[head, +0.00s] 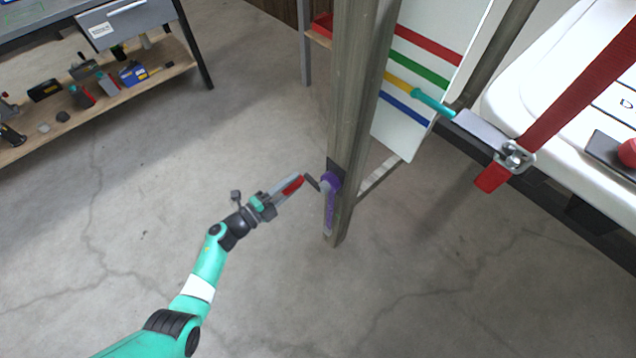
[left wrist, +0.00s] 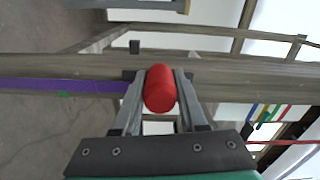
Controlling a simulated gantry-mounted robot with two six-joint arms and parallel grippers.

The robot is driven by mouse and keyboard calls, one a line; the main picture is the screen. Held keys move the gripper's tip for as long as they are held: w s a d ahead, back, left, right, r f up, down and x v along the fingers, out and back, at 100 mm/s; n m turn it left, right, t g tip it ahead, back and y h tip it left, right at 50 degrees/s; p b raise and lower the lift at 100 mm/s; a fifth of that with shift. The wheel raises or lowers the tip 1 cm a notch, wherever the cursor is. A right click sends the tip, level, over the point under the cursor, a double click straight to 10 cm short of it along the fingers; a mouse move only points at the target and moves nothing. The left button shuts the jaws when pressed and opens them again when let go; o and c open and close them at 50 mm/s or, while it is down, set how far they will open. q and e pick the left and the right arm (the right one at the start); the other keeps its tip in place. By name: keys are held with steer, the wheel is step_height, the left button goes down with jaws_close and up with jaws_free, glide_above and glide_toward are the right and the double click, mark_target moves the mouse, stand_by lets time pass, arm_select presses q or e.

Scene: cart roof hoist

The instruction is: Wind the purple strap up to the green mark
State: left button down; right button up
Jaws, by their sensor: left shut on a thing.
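My left gripper (head: 291,186) is shut on the red crank handle (left wrist: 160,88), at the wooden post. In the head view a short dark crank arm (head: 312,182) leads from the handle to a purple drum (head: 331,181) on the post. The purple strap (head: 330,215) runs down the post below the drum. In the left wrist view the strap (left wrist: 30,85) stretches along the post at left, and a small green mark (left wrist: 63,94) shows at its edge. My right gripper is not in view.
A white board (head: 405,135) with coloured stripes hangs behind the post. A ratchet buckle (head: 513,156) with a teal-ended lever and a red strap (head: 580,92) is at right, by a white cart roof (head: 540,90). A tool shelf (head: 150,75) stands at upper left. The floor between is clear.

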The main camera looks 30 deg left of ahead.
arm_select(q)
steer(key=shift+f, duration=0.1)
steer(key=f, duration=0.2)
steer(key=d+f, duration=0.1)
steer(key=shift+s+d+f, duration=0.1)
steer(key=shift+d+f, duration=0.05)
steer(key=shift+f, duration=0.2)
steer(key=s+d+f, duration=0.1)
steer(key=d+f, duration=0.1)
steer(key=d, duration=0.5)
steer(key=shift+s+p, duration=0.3)
steer(key=shift+d+r, duration=0.1)
steer(key=shift+r, duration=0.05)
